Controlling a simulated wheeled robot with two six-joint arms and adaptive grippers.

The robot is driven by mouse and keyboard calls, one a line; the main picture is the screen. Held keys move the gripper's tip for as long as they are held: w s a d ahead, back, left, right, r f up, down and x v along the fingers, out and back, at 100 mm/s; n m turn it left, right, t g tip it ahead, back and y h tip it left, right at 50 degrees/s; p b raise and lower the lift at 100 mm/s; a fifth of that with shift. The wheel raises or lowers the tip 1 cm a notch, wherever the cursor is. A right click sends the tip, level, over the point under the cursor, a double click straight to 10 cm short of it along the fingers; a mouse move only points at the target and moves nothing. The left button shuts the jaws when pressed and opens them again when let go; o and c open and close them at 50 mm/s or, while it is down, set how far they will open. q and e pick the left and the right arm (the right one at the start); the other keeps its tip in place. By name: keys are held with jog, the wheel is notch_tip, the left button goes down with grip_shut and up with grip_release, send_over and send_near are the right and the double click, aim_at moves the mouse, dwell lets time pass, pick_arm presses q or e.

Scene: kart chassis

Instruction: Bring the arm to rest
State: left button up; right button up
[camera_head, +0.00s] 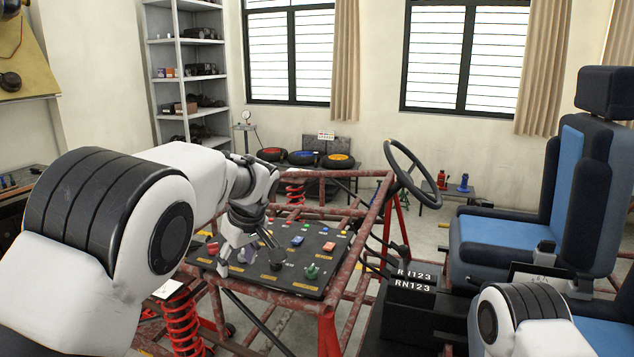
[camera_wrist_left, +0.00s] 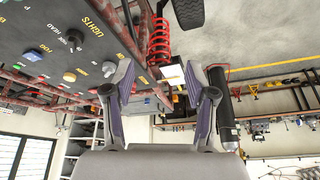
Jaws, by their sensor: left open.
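My left arm comes in from the left in the head view. Its gripper (camera_head: 247,258) is over the dark control panel (camera_head: 302,287), near the panel's left part. In the left wrist view the two fingers (camera_wrist_left: 160,80) are spread wide with nothing held between them. The panel (camera_wrist_left: 35,50) also shows there at the upper left, with its knobs and yellow lettering. Whether the fingertips touch the panel cannot be told. Part of my right arm shows at the bottom right of the head view, but its gripper is out of view.
The red tube frame (camera_head: 350,210) surrounds the panel, with a red coil spring (camera_head: 183,325) at its front left. A steering wheel (camera_head: 412,172) and a blue-black seat (camera_head: 510,230) stand to the right. A grey shelf (camera_head: 187,85) is behind.

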pick_arm(q)
jog(key=s+a+f+g+h+b, duration=0.1)
jog(key=s+a+f+g, duration=0.15)
jog(key=s+f, duration=0.65)
jog(key=s+a+f+g, duration=0.2)
jog(key=s+a+f, duration=0.15)
jog(key=f, duration=1.05)
jog(key=s+a+f+g+h+b, duration=0.1)
jog(key=s+a+f+g, duration=0.1)
jog(key=s+f, duration=0.7)
jog(key=s+f+m+t+h, duration=0.1)
jog(key=s+f+m, duration=0.3)
jog(key=s, duration=0.8)
jog(key=s+f+m+h, duration=0.15)
jog(key=s+f, duration=0.35)
jog(key=s, duration=0.8)
jog(key=w+m+t, duration=0.1)
jog(key=w+m, duration=0.1)
jog(key=w, duration=0.1)
jog(key=w+a+m+t+y, duration=0.1)
jog(key=shift+w+f+m+t, duration=0.2)
jog(key=shift+m+t, duration=0.05)
jog(key=shift+t, duration=0.1)
pick_arm(e)
jog(key=shift+w+f, duration=0.2)
jog(key=shift+f, duration=0.35)
jog(key=shift+w+f, duration=0.2)
jog(key=shift+f, duration=0.3)
